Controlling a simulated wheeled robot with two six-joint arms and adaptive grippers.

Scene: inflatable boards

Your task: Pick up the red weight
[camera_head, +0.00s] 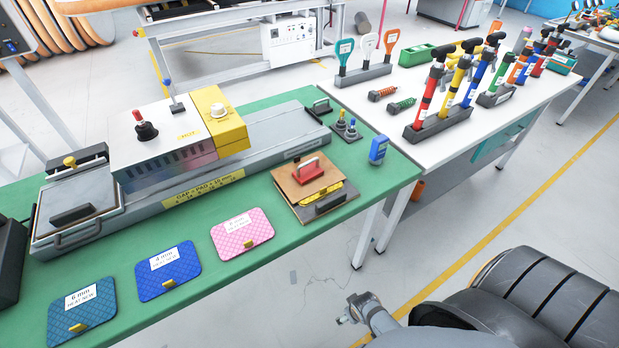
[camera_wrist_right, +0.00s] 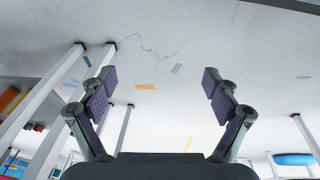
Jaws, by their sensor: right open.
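My right gripper (camera_head: 352,309) is beyond the table's front edge, over the floor, apart from the weight. The right wrist view shows its two fingers (camera_wrist_right: 158,82) spread open with nothing between them. The weight is not seen in that view. My left gripper is not in view.
Blue, dark blue and pink pads (camera_head: 242,234) lie along the table's front. A long grey press (camera_head: 285,130) with a white and yellow box stands behind. A blue device (camera_head: 378,149) stands right of the weight. A white table (camera_head: 420,90) with pumps is at right.

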